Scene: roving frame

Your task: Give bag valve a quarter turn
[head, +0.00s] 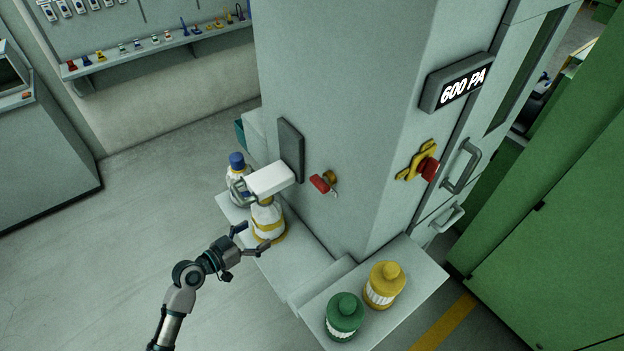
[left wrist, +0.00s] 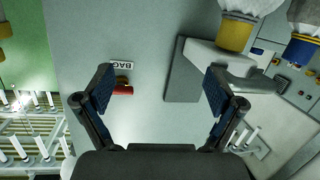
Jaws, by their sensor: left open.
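The bag valve is a red handle (head: 321,183) on a small brass-coloured mount, on the left face of the grey column. In the left wrist view the red handle (left wrist: 123,89) sits beside a white label (left wrist: 122,66) reading BAG. My left gripper (head: 254,238) is open and empty, left of and apart from the valve. In the left wrist view the handle shows between the open fingers (left wrist: 158,85), nearer the left finger. My right gripper is not in view.
A white-topped bottle fixture (head: 269,181) juts out near a dark panel (head: 291,150) left of the valve. Yellow (head: 384,285) and green (head: 344,317) bottles stand on the lower shelf (head: 420,272). Another red handle (head: 429,169) on a yellow plate is on the right face.

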